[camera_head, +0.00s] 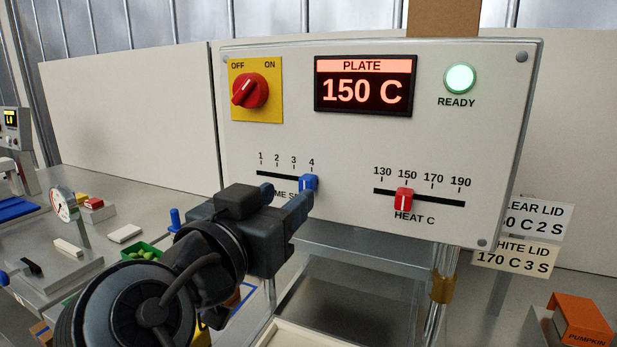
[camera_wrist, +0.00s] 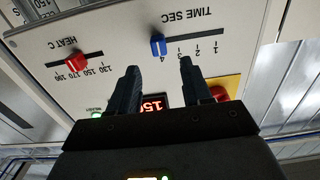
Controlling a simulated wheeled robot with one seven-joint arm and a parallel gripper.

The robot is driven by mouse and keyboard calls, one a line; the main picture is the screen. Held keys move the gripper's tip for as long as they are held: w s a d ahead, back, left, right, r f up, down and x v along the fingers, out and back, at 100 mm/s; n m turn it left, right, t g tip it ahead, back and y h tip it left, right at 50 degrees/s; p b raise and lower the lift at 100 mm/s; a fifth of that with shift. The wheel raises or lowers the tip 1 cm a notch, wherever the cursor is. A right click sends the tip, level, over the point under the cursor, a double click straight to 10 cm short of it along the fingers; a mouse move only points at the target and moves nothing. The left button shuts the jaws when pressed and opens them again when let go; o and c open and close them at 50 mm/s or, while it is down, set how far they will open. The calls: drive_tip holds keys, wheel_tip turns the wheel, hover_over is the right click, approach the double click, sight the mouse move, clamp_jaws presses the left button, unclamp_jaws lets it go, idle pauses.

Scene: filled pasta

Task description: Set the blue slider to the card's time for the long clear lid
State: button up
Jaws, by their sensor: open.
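The blue slider (camera_head: 308,183) is on the TIME SEC slot of the upright panel, at the 4 end of its 1 to 4 scale. My gripper (camera_head: 287,196) is open in front of the panel by this slot. In the wrist view the blue slider (camera_wrist: 158,45) shows between the lines of the two open fingers (camera_wrist: 159,64), a little beyond their tips; contact cannot be told. The clear lid card (camera_head: 535,218) stands at the right, its left part hidden by the panel; "LEAR LID" and "0 C 2 S" are readable.
The red HEAT slider (camera_head: 403,200) stands at 150, right of the time slot. The display (camera_head: 363,84) reads PLATE 150 C, and the READY lamp (camera_head: 460,79) glows green. A red knob (camera_head: 249,90) is upper left. The white lid card (camera_head: 515,257) reads 170 C 3 S.

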sight(304, 183)
drive_tip(key=p+x, duration=0.1)
drive_tip(key=x, duration=0.5)
drive_tip(key=shift+w+d+p, duration=0.1)
drive_tip(key=shift+w+p, duration=0.25)
drive_tip(key=shift+p, duration=0.05)
drive_tip(key=shift+c, duration=0.3)
clamp_jaws()
